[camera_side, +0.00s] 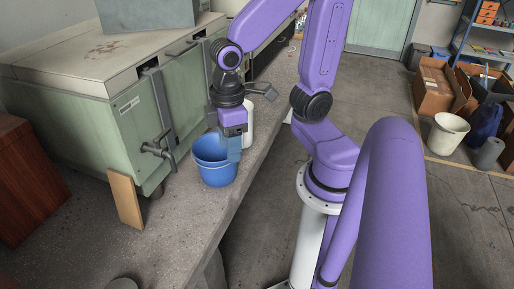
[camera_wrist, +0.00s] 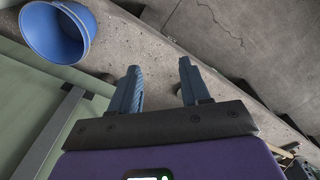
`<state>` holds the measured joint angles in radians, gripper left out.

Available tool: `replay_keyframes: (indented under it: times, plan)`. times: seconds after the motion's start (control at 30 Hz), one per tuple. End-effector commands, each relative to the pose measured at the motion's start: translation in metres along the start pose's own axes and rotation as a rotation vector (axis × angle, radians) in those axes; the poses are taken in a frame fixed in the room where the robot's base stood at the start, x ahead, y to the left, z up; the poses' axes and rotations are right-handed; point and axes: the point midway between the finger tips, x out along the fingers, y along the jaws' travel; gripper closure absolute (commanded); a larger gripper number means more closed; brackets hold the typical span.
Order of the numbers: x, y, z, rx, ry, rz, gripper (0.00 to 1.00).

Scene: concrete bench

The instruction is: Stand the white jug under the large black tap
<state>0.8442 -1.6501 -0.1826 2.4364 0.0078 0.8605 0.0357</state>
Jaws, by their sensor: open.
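In the side view a white upright thing (camera_side: 248,122), probably the white jug, stands behind my gripper and is partly hidden by it. My gripper (camera_side: 233,156) points down over the bench beside a blue bucket (camera_side: 215,174), its fingers overlapping the bucket's right rim in this view. In the wrist view my gripper (camera_wrist: 159,80) has its two blue fingers apart, with bare concrete between them and nothing held. The white jug does not show there. I cannot make out a large black tap for certain in either view.
The blue bucket also shows in the wrist view (camera_wrist: 54,34), left of the fingers. A green chest (camera_side: 128,118) with a valve-like fitting (camera_side: 158,149) lines the bench. A wooden board (camera_side: 126,203) leans on it. The bench (camera_side: 180,225) is mostly clear toward the front.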

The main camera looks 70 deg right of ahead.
Motion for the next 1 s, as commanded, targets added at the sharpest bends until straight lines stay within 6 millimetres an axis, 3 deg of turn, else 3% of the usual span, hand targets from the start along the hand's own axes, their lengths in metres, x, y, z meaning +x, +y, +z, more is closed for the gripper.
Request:
replay_keyframes:
  times: [0.1,0.33,0.83,1.0]
  plan:
    - [-0.004,-0.025,0.018,-0.152,0.003,-0.002,0.54]
    - [-0.008,-0.047,0.041,-0.313,0.002,-0.004,0.53]
    - [-0.008,-0.049,0.043,-0.333,0.001,-0.004,0.53]
    - [-0.005,-0.037,0.031,-0.316,-0.006,0.019,0.53]
